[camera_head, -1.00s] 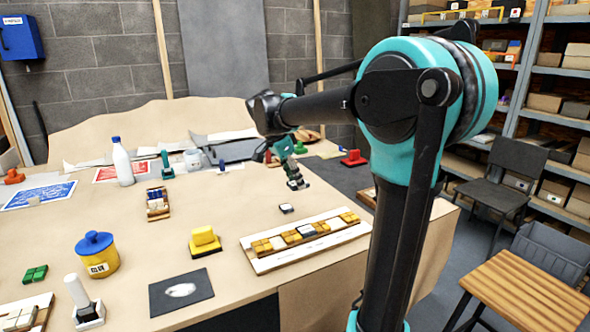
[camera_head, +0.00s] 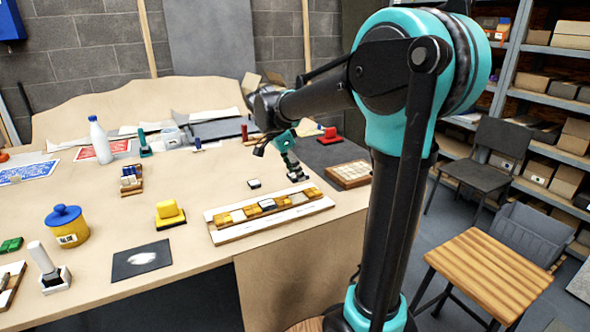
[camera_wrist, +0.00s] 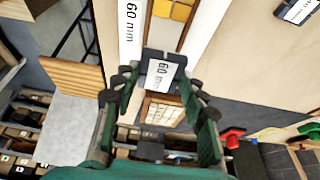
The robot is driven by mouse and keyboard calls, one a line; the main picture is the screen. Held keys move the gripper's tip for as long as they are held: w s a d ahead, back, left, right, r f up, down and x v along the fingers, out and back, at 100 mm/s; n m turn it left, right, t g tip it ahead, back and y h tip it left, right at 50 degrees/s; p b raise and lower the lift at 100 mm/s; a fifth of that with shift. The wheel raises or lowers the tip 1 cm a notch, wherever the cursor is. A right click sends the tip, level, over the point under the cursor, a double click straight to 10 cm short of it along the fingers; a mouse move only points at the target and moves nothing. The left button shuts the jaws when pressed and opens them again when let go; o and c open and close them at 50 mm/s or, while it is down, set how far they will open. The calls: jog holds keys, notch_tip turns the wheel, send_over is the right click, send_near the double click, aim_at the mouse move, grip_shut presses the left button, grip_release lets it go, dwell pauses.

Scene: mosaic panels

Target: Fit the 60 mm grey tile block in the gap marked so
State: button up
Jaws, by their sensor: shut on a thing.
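The grey tile block (camera_wrist: 155,76) carries a white "60 mm" label in the wrist view. My gripper (camera_wrist: 152,88) is shut on it. In the head view my gripper (camera_head: 297,177) is just behind and above the right part of the mosaic panel (camera_head: 223,237); the held block is hard to make out there. The panel has white rails and a row of orange, white and grey tiles. In the wrist view its rail (camera_wrist: 131,28) bears a "60 mm" mark beside the row, close to the block. I cannot tell whether block and panel touch.
A small dark block with a white label (camera_head: 254,184) lies behind the panel. A wooden tray of pale tiles (camera_head: 348,185) stands to the right.

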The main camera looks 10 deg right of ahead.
send_over(298, 198)
jog(key=a, duration=0.1)
jog(key=shift+s+a+f, duration=0.1)
jog(key=shift+f, duration=2.55)
jog(key=shift+f, duration=1.1)
jog(key=o, duration=1.3)
jog(key=v, duration=1.2)
